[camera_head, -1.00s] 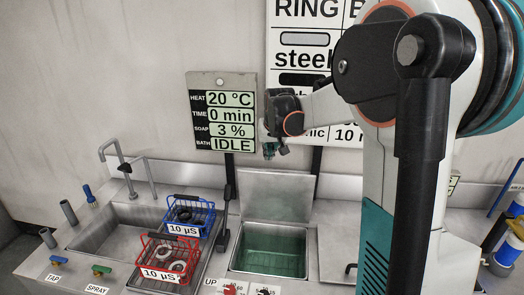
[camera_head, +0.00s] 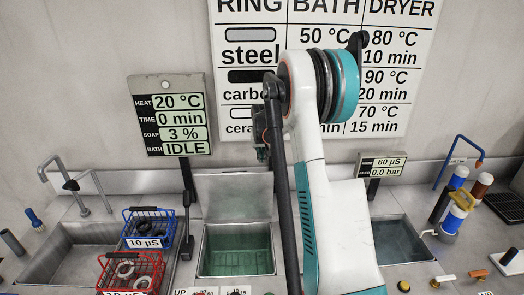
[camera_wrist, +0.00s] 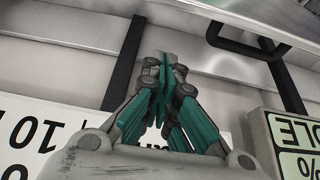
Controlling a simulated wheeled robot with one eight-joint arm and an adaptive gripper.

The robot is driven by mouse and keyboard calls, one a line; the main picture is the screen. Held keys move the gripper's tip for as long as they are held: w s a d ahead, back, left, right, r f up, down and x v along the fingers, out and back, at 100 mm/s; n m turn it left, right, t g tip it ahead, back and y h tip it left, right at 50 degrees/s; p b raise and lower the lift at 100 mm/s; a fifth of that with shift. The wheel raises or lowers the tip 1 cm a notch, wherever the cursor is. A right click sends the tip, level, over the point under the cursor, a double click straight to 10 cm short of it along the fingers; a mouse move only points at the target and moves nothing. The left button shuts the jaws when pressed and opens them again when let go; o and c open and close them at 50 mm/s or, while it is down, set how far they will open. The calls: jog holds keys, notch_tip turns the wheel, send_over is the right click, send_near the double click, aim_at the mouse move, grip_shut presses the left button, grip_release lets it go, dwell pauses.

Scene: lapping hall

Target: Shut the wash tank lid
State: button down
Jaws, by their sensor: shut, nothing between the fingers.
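The wash tank (camera_head: 237,258) is a steel basin with green liquid, open at the top. Its steel lid (camera_head: 234,197) stands raised at the tank's back edge, near the wall. My gripper (camera_head: 263,153) is above the lid's upper right part, partly hidden by my arm; a gap to the lid shows in this view. In the wrist view my gripper (camera_wrist: 166,68) has its teal fingers together and empty. A steel panel with a dark handle (camera_wrist: 245,42), apparently the lid, shows upside down at the upper right there, apart from the fingers.
A status display (camera_head: 170,123) on a post stands left of the lid. Blue (camera_head: 148,228) and red (camera_head: 130,272) baskets sit left of the tank by a sink (camera_head: 75,250). Another basin (camera_head: 402,240) and bottles (camera_head: 452,218) are at the right.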

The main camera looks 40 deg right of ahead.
jog(key=s+a+f, duration=0.1)
jog(key=s+f, duration=0.1)
jog(key=shift+s+a+f, duration=0.2)
jog(key=shift+a+f, duration=0.1)
jog(key=shift+a, duration=0.1)
dwell(0.4)
